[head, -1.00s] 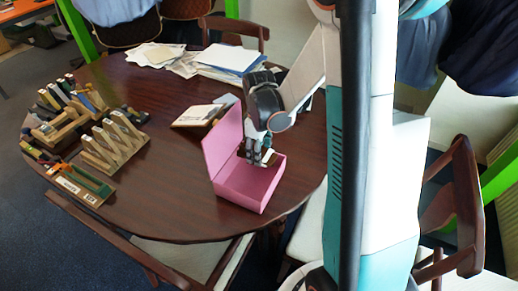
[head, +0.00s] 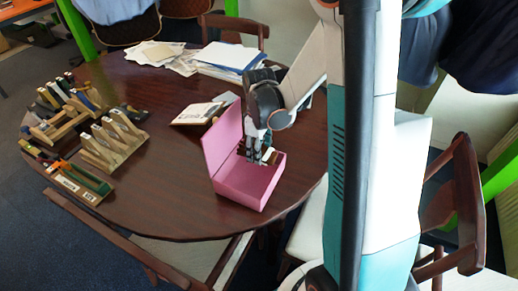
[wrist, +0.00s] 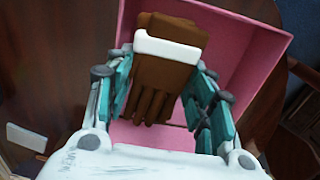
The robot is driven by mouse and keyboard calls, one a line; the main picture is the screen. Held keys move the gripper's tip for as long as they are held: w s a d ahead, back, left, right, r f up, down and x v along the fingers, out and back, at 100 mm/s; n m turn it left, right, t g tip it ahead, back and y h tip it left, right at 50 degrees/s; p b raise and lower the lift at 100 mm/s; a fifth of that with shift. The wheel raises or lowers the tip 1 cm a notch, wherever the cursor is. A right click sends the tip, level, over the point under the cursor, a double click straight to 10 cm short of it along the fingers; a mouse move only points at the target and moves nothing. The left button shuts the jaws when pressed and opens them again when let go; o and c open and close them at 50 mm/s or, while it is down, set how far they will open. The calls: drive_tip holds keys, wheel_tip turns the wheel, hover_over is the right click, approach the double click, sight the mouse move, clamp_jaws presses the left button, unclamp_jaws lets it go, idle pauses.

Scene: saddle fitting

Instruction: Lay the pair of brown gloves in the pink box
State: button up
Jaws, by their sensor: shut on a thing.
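The pink box (head: 245,190) stands on the dark table with its lid raised at the left. My gripper (head: 258,153) is over the box, its fingers reaching down to about the rim. In the wrist view the gripper (wrist: 165,98) is shut on the pair of brown gloves (wrist: 150,92), which has a white band around it. The gloves are between the fingers and in front of the pink box's inside (wrist: 248,62). In the head view my fingers and the box wall mostly hide the gloves. I cannot tell whether they touch the box floor.
Wooden racks (head: 112,142) with several items stand at the table's left. A book (head: 198,113) lies behind the box, and papers (head: 228,57) lie at the back. The table (head: 160,205) is bare left of the box. Chairs surround it.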

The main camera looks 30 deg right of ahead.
drive_tip(key=shift+f+b, duration=1.4)
idle(2.3)
drive_tip(key=o, duration=1.1)
drive_tip(key=shift+o, duration=0.8)
drive_tip(key=shift+o, duration=1.2)
drive_tip(key=shift+r, duration=0.15)
drive_tip(key=shift+r+p, duration=1.8)
drive_tip(key=shift+r, duration=0.55)
drive_tip(key=shift+r, duration=0.1)
